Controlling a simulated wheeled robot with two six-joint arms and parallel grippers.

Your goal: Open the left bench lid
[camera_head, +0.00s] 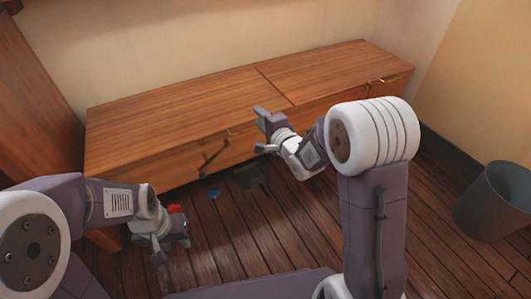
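The wooden bench stands along the back wall. Its left lid (180,109) lies flat and shut, split by a seam from the right lid (335,71), which is also flat. A gold handle (240,131) sits at the left lid's front edge, partly hidden by my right gripper. My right gripper (259,130) is open and empty, with its fingers close to that handle; I cannot tell whether they touch it. My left gripper (172,250) is open and empty, low in front of the bench's left end.
A dark bar-like shape (212,155) shows on the bench front. A red object (174,208) is by my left gripper, and a small blue object (213,193) lies on the floor. A grey bin (494,203) stands at right. A wooden panel (35,100) bounds the left.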

